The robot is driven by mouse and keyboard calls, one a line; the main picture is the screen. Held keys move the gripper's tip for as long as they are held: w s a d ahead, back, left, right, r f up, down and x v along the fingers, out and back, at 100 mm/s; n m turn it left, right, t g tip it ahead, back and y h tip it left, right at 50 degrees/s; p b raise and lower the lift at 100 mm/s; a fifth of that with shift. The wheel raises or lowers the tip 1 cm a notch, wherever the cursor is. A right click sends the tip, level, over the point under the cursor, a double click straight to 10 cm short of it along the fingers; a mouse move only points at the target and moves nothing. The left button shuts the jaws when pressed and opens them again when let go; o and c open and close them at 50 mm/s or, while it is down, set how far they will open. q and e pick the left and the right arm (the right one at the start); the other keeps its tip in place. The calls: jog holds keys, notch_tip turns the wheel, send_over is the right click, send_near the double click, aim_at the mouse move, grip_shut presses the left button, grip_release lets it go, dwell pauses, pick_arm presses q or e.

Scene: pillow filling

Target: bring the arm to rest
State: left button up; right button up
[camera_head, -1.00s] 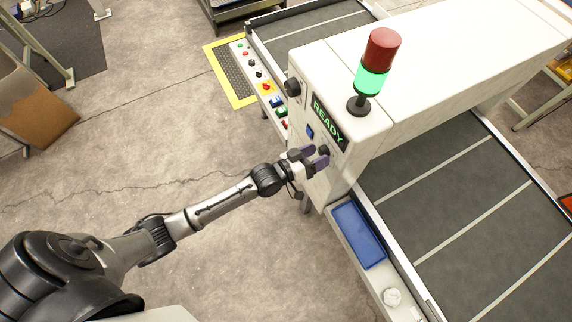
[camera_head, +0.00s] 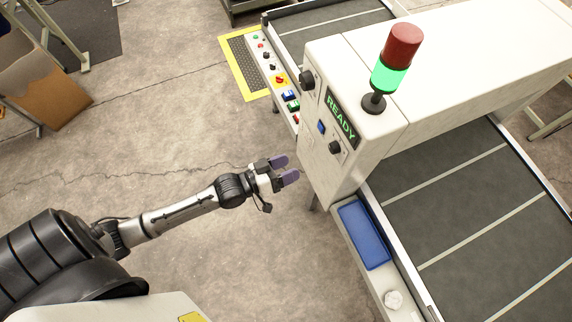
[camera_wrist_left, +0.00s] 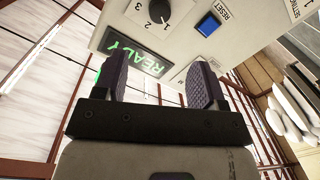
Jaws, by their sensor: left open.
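My left gripper (camera_head: 285,168) is open and empty, with its two purple fingers apart, to the left of the white machine (camera_head: 328,178). Floor shows between the fingertips and the machine's face in the head view. In the left wrist view the gripper (camera_wrist_left: 162,88) points at the machine's panel, with clear space between the fingers. My right gripper is in neither view.
The machine's face carries a lit READY display (camera_head: 341,118), a blue button (camera_head: 321,127) and black knobs (camera_head: 335,147). A red and green light tower (camera_head: 389,76) stands on top. A blue tray (camera_head: 363,235) lies beside the conveyor (camera_head: 455,200). Open floor (camera_head: 150,110) lies left.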

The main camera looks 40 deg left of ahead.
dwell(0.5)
pick_arm(q)
jog(key=s+a+f+m+g+y, duration=0.2)
jog(key=s+f+m+g+y, duration=0.3)
jog(key=f+g, duration=0.25)
jog(key=s+d+r+n+g+y, duration=0.2)
jog(key=s+r+n+g, duration=0.15)
jog(key=s, duration=0.95)
notch_tip(320, 180, up, 16)
jog(key=s+g+p, duration=0.1)
jog(key=p, duration=1.4)
jog(key=shift+a+f+m, duration=0.2)
jog(key=shift+m, duration=0.25)
